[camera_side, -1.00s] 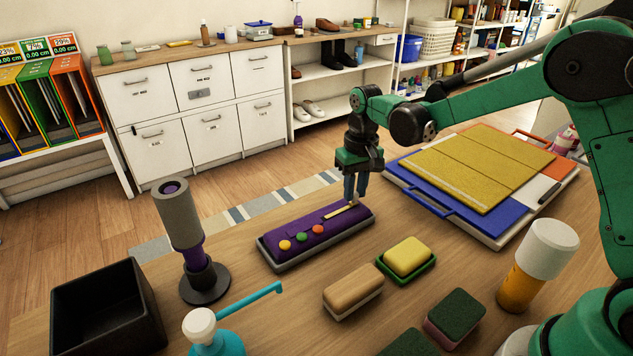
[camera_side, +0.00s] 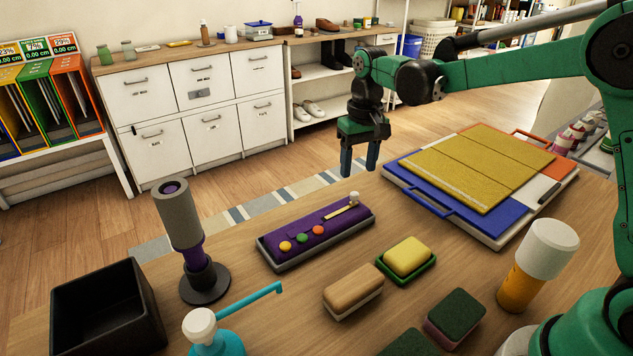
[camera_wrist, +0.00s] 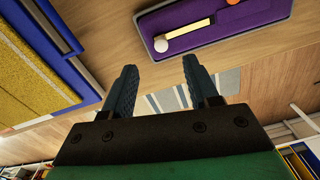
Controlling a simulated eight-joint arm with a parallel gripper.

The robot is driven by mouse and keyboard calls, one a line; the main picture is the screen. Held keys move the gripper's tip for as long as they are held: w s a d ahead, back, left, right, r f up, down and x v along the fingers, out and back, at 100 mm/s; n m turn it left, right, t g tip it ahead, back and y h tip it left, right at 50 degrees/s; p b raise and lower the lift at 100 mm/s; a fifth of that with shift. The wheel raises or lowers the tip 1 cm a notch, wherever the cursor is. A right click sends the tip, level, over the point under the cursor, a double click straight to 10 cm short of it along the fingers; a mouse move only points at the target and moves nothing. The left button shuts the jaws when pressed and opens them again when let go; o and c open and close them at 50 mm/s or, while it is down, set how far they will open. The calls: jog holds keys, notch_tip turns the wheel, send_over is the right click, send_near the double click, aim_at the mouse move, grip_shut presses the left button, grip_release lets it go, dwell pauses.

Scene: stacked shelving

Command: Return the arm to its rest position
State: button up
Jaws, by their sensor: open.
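My gripper (camera_side: 359,168) is open and empty, with its blue fingers pointing down above the far edge of the table. It is raised clear of the purple panel (camera_side: 298,243) in its grey tray, which lies below and to the left.
A blue and yellow board (camera_side: 480,170) lies at the right. A yellow sponge (camera_side: 408,255) in a green tray, a wooden brush (camera_side: 352,286), an orange bottle (camera_side: 520,288), a black bin (camera_side: 108,310), a grey cylinder on a stand (camera_side: 179,215) and a teal pump bottle (camera_side: 215,340) stand around the panel.

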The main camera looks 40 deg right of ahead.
jog(key=shift+r, duration=0.15)
jog(key=shift+s+a+r, duration=0.1)
jog(key=shift+s+r, duration=0.2)
jog(key=s+a+r+n+t, duration=0.1)
jog(key=s+r+n+t, duration=0.1)
jog(key=s+t, duration=0.5)
jog(key=shift+s+a+r, duration=0.4)
jog(key=shift+s+r, duration=0.05)
jog(key=shift+s, duration=2.35)
